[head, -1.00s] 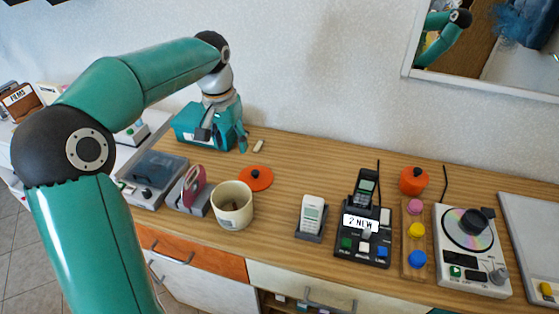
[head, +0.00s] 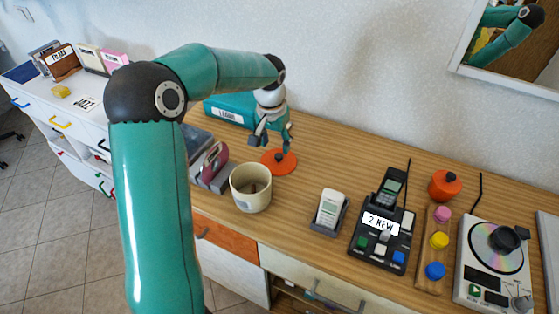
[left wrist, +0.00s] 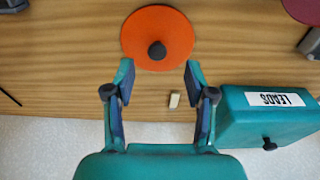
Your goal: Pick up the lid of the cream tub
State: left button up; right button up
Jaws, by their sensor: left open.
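The lid is an orange disc (head: 287,163) with a dark round knob, lying flat on the wooden counter. It also shows in the left wrist view (left wrist: 166,27), with the knob on the gripper's side of the middle line. My left gripper (head: 270,142) is open and empty above the lid's back edge. In the left wrist view its fingertips (left wrist: 158,66) are on either side of the knob's line, short of the knob. My right gripper is not in view.
A teal box labelled LEADS (left wrist: 265,115) stands behind the lid, with a small pale block (left wrist: 174,100) near it. A handset in a cradle (head: 329,211) is to the right.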

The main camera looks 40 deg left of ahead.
aim_at(278, 155)
pick_arm(q)
jog(key=shift+w+f+p, duration=0.2)
jog(key=shift+f, duration=0.7)
jog(key=shift+w+f+p, duration=0.15)
jog(key=shift+w+f, duration=0.05)
jog(key=shift+f, duration=0.7)
jog(key=shift+w+f+p, duration=0.2)
jog(key=shift+f, duration=0.7)
grip_shut()
